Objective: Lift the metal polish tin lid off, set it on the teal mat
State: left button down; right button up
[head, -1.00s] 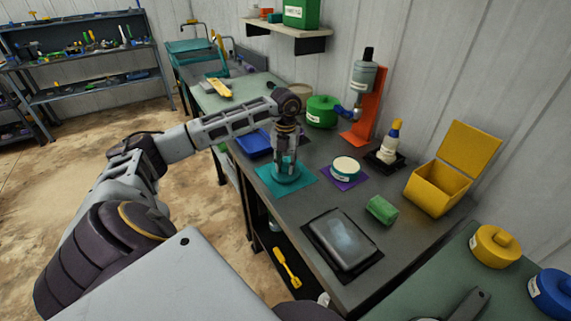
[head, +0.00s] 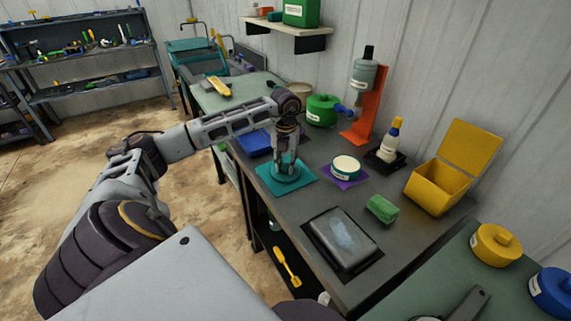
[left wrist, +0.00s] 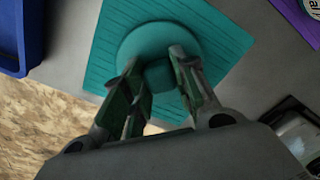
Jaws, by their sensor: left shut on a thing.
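The round teal lid (left wrist: 140,45) with its knob (left wrist: 159,75) is over the teal mat (left wrist: 103,62) and looks to rest flat on it. My left gripper (left wrist: 160,80) points down and is shut on the lid's knob, one finger on each side. In the head view my left gripper (head: 286,168) stands upright over the teal mat (head: 305,179) and partly hides the lid (head: 290,178). The metal polish tin (head: 346,171) stands lidless on a purple mat (head: 335,183), its pale top showing. My right gripper is out of view.
A blue tray (head: 253,142) lies left of the teal mat.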

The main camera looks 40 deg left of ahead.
pick_arm(q)
jog(key=shift+f, duration=0.3)
dwell(0.5)
jog(key=c, duration=1.1)
grip_release()
jog(key=shift+o, duration=0.2)
jog(key=shift+r+p, duration=2.6)
jog(key=shift+r, duration=1.45)
notch_tip(320, 180, up, 12)
dwell(1.0)
